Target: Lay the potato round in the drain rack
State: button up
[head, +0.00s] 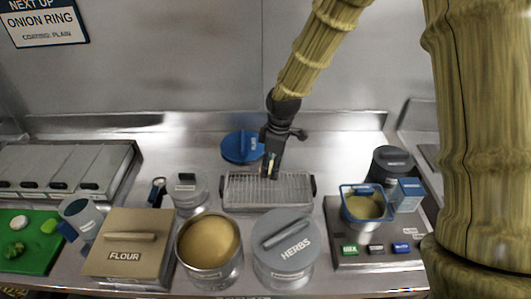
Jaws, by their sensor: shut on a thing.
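The drain rack (298,190) is a silver wire tray with dark end handles at the middle of the counter. My gripper (270,172) points down over the rack's back middle part. It is shut on a small pale yellowish piece (271,162), seen nearly edge-on between the dark fingers. I take it for the potato round, but the fingers hide most of it. I cannot tell whether the piece touches the wires. The rest of the rack looks empty.
A lidded herbs pot (288,262), an open pot with golden contents (207,242) and a flour box (128,247) stand in front. A blue basket (364,206) is right, a blue lid (241,148) behind, a green board (30,252) left. A wall sign (45,22) reads ONION RING.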

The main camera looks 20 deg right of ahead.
jog(key=b, duration=0.4)
send_over(268, 188)
jog(key=shift+s+d+f, duration=0.1)
jog(key=shift+f, duration=1.2)
jog(key=shift+d+f, duration=0.1)
jog(key=shift+f, duration=1.2)
jog(key=shift+f+b, duration=0.3)
jog(key=shift+f, duration=1.1)
jog(key=o, duration=0.9)
jog(key=shift+r, duration=0.1)
jog(key=r, duration=0.4)
jog(key=d+r, duration=0.1)
jog(key=r, duration=0.7)
jog(key=shift+s+d, duration=0.2)
jog(key=shift+s, duration=0.15)
